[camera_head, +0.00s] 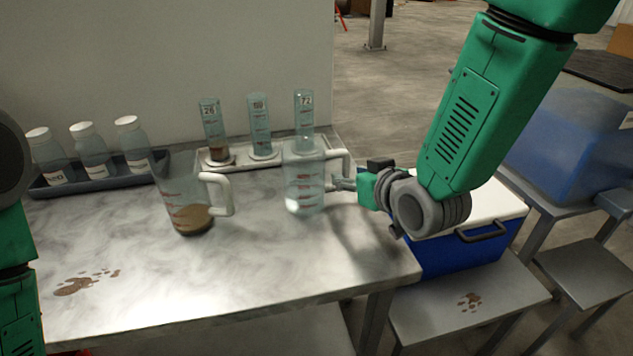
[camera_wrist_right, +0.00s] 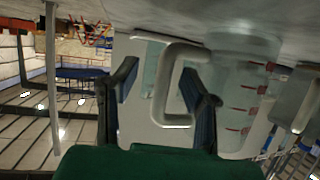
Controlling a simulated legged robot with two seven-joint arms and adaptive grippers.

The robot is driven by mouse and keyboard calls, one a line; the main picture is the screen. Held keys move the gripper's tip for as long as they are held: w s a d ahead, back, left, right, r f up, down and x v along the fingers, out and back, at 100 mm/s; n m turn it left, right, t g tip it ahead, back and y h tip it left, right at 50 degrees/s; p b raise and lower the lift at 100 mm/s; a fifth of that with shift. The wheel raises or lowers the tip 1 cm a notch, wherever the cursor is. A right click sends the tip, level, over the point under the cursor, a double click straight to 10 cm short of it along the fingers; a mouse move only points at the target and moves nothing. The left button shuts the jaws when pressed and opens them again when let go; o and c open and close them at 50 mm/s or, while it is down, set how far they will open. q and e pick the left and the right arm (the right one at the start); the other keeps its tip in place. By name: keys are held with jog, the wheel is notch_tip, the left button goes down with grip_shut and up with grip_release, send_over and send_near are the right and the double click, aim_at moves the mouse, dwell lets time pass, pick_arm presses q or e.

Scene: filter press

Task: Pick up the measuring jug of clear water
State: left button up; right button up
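The measuring jug of clear water (camera_head: 303,185) stands upright on the table, a clear jug with red marks and a white handle on its right. My right gripper (camera_head: 345,184) is at the handle side, level with the jug. In the right wrist view, the jug (camera_wrist_right: 245,95) appears at the right, and its handle (camera_wrist_right: 167,85) shows between the spread fingers of my right gripper (camera_wrist_right: 158,78). The fingers are open, with a gap beside the handle bar. Exact contact is hard to tell. Of my left arm only a part shows at the left edge; its gripper is hidden.
A similar jug with brown sediment (camera_head: 190,205) stands left of the clear one. Behind are labelled cylinders on a white rack (camera_head: 235,160). Several bottles sit in a dark tray (camera_head: 95,178). A blue cooler (camera_head: 465,245) is right of the table. The front tabletop is free, with a brown spill.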

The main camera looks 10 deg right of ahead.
jog(key=shift+w+a+f, duration=0.2)
jog(key=shift+w+a, duration=0.05)
jog(key=shift+w, duration=0.2)
jog(key=shift+w+a+f, duration=0.15)
jog(key=shift+w+a, duration=0.1)
jog(key=shift+w, duration=0.15)
jog(key=shift+a+r, duration=0.1)
jog(key=shift+a, duration=0.1)
jog(key=shift+d, duration=0.15)
grip_shut()
jog(key=shift+d, duration=0.2)
jog(key=shift+a, duration=0.1)
